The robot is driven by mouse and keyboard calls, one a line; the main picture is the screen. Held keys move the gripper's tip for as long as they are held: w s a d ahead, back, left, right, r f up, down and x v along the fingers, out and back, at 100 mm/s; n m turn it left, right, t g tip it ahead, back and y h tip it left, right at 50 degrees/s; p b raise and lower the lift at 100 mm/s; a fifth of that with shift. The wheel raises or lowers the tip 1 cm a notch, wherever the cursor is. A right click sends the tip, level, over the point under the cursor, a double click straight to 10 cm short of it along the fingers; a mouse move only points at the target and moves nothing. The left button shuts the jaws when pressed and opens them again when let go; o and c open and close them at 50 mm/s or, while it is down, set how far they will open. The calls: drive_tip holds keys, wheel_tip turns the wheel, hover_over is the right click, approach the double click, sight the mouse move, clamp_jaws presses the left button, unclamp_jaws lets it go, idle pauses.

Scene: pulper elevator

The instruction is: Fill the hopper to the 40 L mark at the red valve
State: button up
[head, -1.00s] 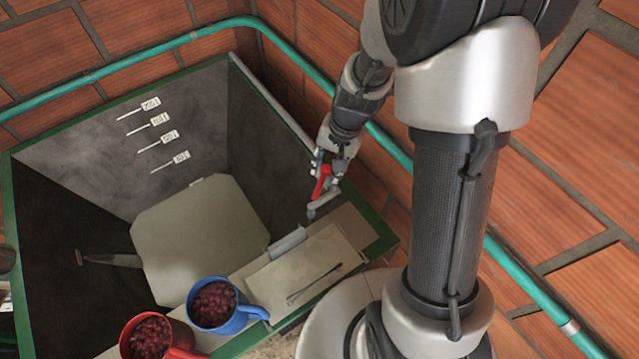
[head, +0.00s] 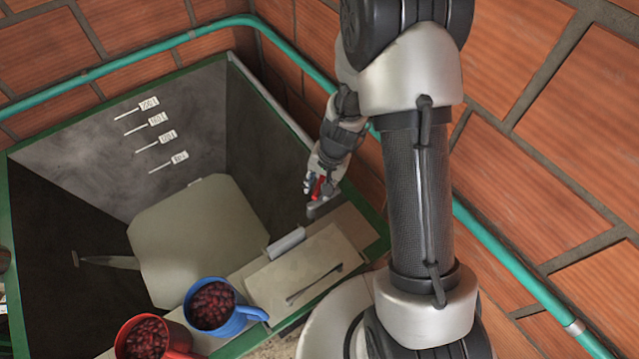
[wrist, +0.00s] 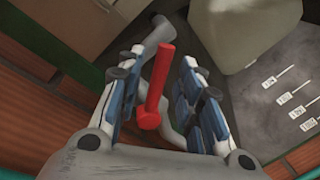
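The red valve (head: 317,188) sits on a grey spout (head: 323,205) at the hopper's right edge. In the wrist view its red handle (wrist: 155,88) stands between the two blue-padded fingers of my gripper (wrist: 158,62), with gaps visible on both sides. My gripper also shows in the head view (head: 326,172), partly covering the valve. The hopper (head: 185,85) has grey walls and a green rim. Several white level marks run down its back wall, the lowest label (head: 179,157) reading unclearly. No water is discernible, and I cannot tell whether any flows.
A blue cup (head: 236,316) and a red cup (head: 176,352), both holding dark red berries, stand at the hopper's front edge. A pale plate (head: 300,262) with a dark handle lies beside them. A teal pipe (head: 110,70) runs along the brick walls.

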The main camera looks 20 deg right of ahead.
clamp_jaws()
